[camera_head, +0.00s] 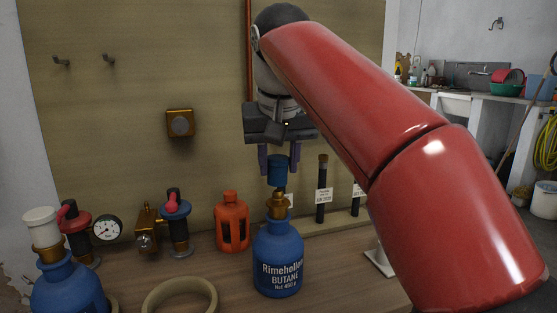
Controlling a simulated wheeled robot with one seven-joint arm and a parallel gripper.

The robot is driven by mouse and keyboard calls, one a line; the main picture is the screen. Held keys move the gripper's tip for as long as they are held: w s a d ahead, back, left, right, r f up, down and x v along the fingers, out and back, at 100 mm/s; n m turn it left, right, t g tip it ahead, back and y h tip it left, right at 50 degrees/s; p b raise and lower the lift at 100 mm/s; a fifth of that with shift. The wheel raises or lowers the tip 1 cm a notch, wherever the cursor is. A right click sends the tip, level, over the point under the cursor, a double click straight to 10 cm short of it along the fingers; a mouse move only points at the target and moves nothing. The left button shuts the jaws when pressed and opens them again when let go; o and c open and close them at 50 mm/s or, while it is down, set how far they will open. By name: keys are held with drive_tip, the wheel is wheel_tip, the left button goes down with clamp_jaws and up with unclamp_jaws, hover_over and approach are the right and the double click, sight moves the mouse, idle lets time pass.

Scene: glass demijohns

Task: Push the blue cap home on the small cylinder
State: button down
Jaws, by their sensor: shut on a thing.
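The small cylinder (278,262) is blue, reads "Rimehollow BUTANE Net 450 g", and stands upright on the wooden bench. A brass valve (278,208) tops it. The blue cap (277,174) is upright directly above the valve in the picture, its lower edge meeting the valve's top. I cannot tell whether it is seated or just above. My gripper (278,168) points down from above, its two purple-grey fingers on either side of the cap, shut on it.
A second blue cylinder (66,291) with a white top stands at front left. Regulators with a red knob (75,226) and a blue knob (176,210), an orange cap guard (232,222), a cream ring (150,301) and dark labelled tubes (322,190) stand around. The back panel is close behind.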

sight(278, 174)
drive_tip(key=shift+s+f+h, duration=0.25)
drive_tip(key=shift+f+h, duration=0.05)
idle(0.5)
drive_tip(key=shift+p, duration=0.4)
idle(1.1)
drive_tip(key=shift+f+b, duration=0.95)
drive_tip(key=shift+f, duration=0.65)
idle(1.1)
drive_tip(key=c, duration=0.9)
unclamp_jaws()
drive_tip(key=shift+o, duration=0.2)
drive_tip(key=shift+r, duration=0.2)
drive_tip(key=shift+p+v, duration=1.65)
drive_tip(key=shift+v, duration=1.3)
